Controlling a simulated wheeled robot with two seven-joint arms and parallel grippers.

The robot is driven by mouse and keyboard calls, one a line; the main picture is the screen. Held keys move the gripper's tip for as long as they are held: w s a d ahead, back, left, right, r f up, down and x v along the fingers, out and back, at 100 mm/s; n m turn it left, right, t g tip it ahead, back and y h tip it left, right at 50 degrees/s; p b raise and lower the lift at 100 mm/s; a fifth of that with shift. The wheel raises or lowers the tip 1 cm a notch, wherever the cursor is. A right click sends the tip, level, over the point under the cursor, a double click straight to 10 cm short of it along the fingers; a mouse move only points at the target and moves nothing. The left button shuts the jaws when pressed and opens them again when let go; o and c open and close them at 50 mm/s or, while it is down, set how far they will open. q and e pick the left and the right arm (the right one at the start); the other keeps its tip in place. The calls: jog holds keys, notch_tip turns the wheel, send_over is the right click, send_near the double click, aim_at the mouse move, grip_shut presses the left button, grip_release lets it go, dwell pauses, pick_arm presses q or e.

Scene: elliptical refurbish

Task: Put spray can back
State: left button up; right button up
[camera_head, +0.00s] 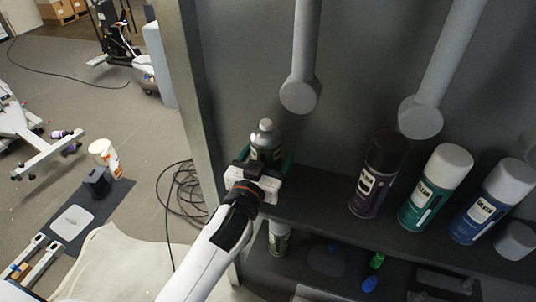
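A grey spray can with a grey cap (266,139) is upright at the left end of the upper shelf, beside the cabinet's side wall. My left gripper (266,164) reaches in from the lower left. Its fingers are spread on either side of the can, with what looks like a small gap. The can's base is hidden behind the gripper, so its contact with the shelf does not show. My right gripper is not in view.
A dark can (377,176), a green can (435,187) and a blue can (492,201) stand on the upper shelf (318,212) at right. A lower shelf holds another can (279,238) and small items. Grey round-ended bars (300,92) hang above. Shelf room is free between the grey and dark cans.

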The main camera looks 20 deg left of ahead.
pick_arm(q)
jog(key=shift+r, duration=0.1)
jog(key=shift+s, duration=0.15)
jog(key=s+b, duration=0.1)
jog(key=s, duration=0.4)
jog(key=s+b, duration=0.1)
jog(key=s, duration=0.2)
jog(key=shift+s+a+b, duration=0.25)
jog(key=shift+s+b, duration=0.05)
jog(key=shift+s+a+r+p, duration=0.15)
jog(key=shift+s+p, duration=0.55)
jog(key=shift+s, duration=0.9)
